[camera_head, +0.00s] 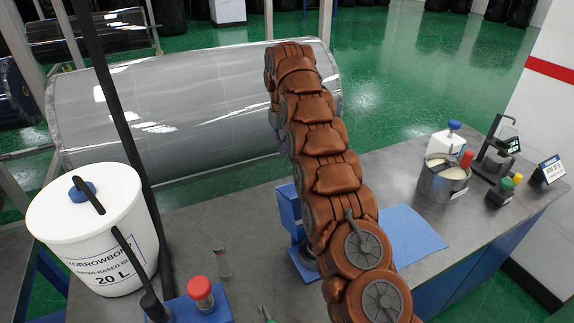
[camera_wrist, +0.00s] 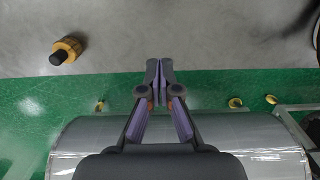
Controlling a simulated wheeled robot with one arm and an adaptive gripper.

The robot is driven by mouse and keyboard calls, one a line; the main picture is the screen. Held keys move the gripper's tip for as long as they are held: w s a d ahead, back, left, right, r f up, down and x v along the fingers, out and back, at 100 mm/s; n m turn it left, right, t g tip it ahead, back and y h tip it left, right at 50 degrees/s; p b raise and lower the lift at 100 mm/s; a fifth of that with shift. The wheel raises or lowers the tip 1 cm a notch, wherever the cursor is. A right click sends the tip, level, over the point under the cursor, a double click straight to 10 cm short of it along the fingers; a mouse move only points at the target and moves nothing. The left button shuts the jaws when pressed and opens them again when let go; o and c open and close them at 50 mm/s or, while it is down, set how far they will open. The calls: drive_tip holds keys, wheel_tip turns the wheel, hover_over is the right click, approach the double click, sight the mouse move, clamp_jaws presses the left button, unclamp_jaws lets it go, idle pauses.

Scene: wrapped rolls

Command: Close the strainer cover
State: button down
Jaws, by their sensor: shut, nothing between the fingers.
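My gripper (camera_wrist: 158,65) shows in the wrist view with its two fingers together and nothing between them. It is in the air, with the wrapped roll, green floor and a grey surface behind it. In the head view my brown arm rises through the middle, and the fingers cannot be made out there. No strainer or cover can be clearly identified. A blue fixture (camera_head: 296,226) on the bench is partly hidden behind my arm, and I cannot tell whether it is the strainer.
A white bucket (camera_head: 92,232) stands left, near a blue unit with a red knob (camera_head: 201,290). A metal pot (camera_head: 442,180) and a white bottle (camera_head: 447,141) stand right. The large wrapped roll (camera_head: 180,105) lies beyond the bench. A brass fitting (camera_wrist: 67,49) shows in the wrist view.

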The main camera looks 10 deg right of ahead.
drive_tip(key=s+f+b, duration=0.3)
drive_tip(key=s+f, duration=0.1)
drive_tip(key=f, duration=0.4)
drive_tip(key=shift+d, duration=0.35)
idle(0.8)
drive_tip(key=shift+f, duration=0.1)
drive_tip(key=shift+s+b, duration=0.2)
drive_tip(key=shift+b, duration=0.35)
